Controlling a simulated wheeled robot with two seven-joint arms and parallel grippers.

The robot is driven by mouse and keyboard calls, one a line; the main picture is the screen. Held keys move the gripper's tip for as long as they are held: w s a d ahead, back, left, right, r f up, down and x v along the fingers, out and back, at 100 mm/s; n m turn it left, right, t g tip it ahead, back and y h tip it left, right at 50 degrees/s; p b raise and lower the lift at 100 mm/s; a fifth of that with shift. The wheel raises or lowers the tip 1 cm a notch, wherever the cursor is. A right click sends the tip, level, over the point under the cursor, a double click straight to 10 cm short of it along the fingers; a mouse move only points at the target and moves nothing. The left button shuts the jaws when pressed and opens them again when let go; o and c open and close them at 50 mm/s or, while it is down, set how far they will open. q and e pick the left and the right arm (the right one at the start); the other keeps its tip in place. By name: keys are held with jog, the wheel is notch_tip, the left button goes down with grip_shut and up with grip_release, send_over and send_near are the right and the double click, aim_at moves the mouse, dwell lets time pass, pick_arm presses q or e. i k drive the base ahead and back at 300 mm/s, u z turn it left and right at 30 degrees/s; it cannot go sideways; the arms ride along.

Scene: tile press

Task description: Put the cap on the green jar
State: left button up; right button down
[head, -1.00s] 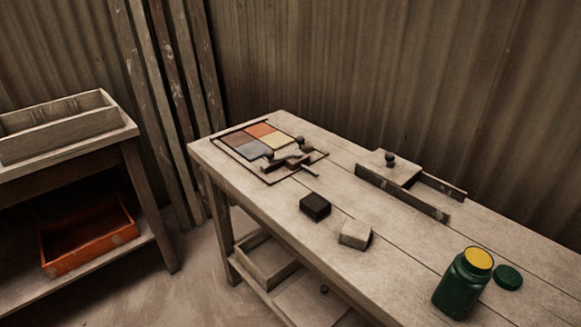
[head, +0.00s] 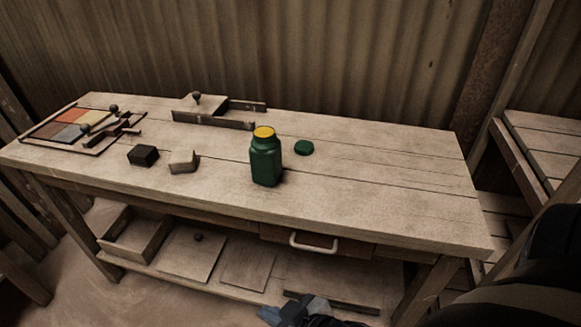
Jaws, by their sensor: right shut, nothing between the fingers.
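The green jar (head: 265,161) stands upright on the workbench in the head view. Its mouth is uncovered and shows yellow at the top. The green cap (head: 304,148) lies flat on the bench just right of the jar and a little behind it, apart from it. My right gripper (head: 293,311) is at the bottom edge of the view, low in front of the bench, shut and empty, far from jar and cap. It is partly cut off by the frame. My left gripper is not in view.
On the workbench (head: 400,190) stand a dark block (head: 143,155), a pale block (head: 184,161), a tray of coloured tiles (head: 72,128) and a wooden press fixture (head: 212,118). The bench's right part is clear. A drawer with a pale handle (head: 314,243) is under the front edge.

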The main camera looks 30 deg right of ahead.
aim_at(265, 154)
jog(key=z, duration=1.85)
jog(key=k, duration=0.5)
jog(key=u, duration=0.75)
jog(key=i, duration=0.85)
